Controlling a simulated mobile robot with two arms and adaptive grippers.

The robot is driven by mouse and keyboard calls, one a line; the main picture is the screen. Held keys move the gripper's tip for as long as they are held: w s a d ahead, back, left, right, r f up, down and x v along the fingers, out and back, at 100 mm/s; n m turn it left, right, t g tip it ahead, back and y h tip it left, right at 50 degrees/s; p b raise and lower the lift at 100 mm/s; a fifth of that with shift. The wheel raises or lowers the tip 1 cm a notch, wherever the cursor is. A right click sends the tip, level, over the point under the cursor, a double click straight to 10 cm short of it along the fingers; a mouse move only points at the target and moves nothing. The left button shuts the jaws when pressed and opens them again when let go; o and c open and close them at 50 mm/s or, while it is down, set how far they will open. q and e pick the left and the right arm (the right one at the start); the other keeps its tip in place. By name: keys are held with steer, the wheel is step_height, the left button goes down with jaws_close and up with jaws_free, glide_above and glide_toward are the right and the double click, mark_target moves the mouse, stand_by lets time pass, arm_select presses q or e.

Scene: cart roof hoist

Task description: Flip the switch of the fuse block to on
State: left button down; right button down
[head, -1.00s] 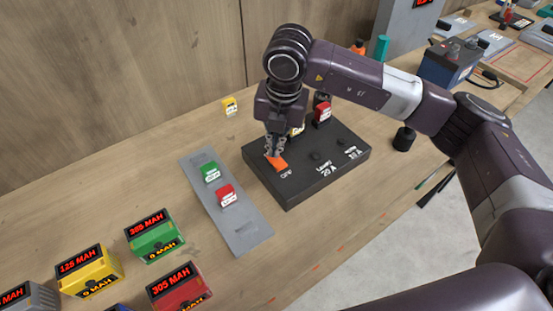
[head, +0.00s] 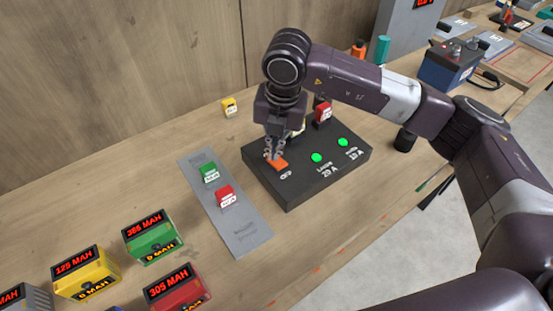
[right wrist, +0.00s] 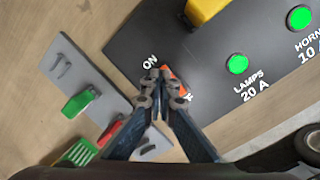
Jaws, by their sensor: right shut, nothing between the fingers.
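The fuse block (head: 300,195) is a dark box on the wooden bench, with two round lamps marked LAMPS 20 A (head: 317,157) and HORN 10 A (right wrist: 299,17), both lit green. Its orange switch (head: 278,165) is at the block's left end; in the right wrist view the orange switch (right wrist: 175,82) lies beside the fingertips, between the ON mark and a partly hidden mark. My right gripper (head: 273,156) is shut and empty, its tips at the switch, seemingly touching it. A red fuse (head: 323,112) and a yellow fuse (right wrist: 203,10) sit in the block. My left gripper is out of view.
A grey tray (head: 240,238) left of the block holds a green fuse (head: 209,172) and a red fuse (head: 227,196). A small yellow fuse (head: 229,106) lies near the wall. Several coloured MAH boxes stand front left. A battery (head: 448,65) stands at right.

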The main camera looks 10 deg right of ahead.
steer(key=shift+r, duration=0.1)
steer(key=shift+s+d+r+p, duration=0.15)
steer(key=shift+r+p, duration=0.35)
steer(key=shift+r, duration=0.6)
steer(key=shift+s+r+p, duration=0.2)
steer(key=shift+r+p, duration=0.35)
steer(key=shift+r, duration=0.6)
steer(key=shift+s+d+r+p, duration=0.15)
steer(key=shift+r+p, duration=0.35)
steer(key=shift+r, duration=0.6)
